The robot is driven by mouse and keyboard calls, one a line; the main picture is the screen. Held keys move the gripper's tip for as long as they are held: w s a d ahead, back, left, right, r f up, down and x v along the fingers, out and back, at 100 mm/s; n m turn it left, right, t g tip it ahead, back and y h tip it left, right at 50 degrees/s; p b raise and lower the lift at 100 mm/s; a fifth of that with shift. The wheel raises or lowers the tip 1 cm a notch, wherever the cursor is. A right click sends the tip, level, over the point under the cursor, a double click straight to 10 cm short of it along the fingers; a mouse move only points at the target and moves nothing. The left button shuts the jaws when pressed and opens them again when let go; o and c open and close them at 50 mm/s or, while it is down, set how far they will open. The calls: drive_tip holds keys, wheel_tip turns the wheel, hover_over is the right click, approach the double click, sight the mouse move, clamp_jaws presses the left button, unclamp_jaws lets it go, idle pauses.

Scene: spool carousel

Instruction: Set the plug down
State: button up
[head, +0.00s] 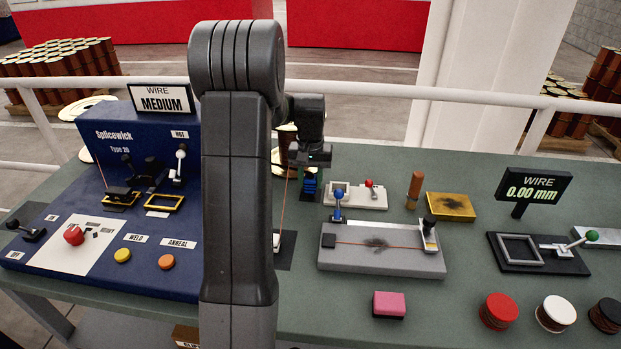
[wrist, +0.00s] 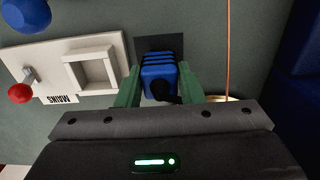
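The blue ribbed plug (wrist: 158,76) is between the green fingers of my gripper (wrist: 160,80) in the wrist view, with a finger against each side. A black part shows at the plug's near end. In the head view, the plug (head: 309,186) hangs low under my gripper (head: 309,165), at or just above a dark square pad on the table. The dark pad (wrist: 158,43) shows behind the plug in the wrist view. Whether the plug's underside touches the pad is hidden.
A white mains socket plate (wrist: 55,88) with a red-knobbed switch (wrist: 20,93) lies beside the plug. A copper wire (wrist: 227,60) runs upright on the other side. The blue Splicewick machine (head: 130,150) stands left; a grey wire fixture (head: 385,258) lies right.

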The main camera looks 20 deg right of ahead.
sight(310, 177)
drive_tip(key=o, duration=0.3)
wheel_tip(310, 177, up, 12)
drive_tip(key=shift+r, duration=0.2)
idle(0.3)
drive_tip(key=shift+c, duration=0.4)
idle(0.9)
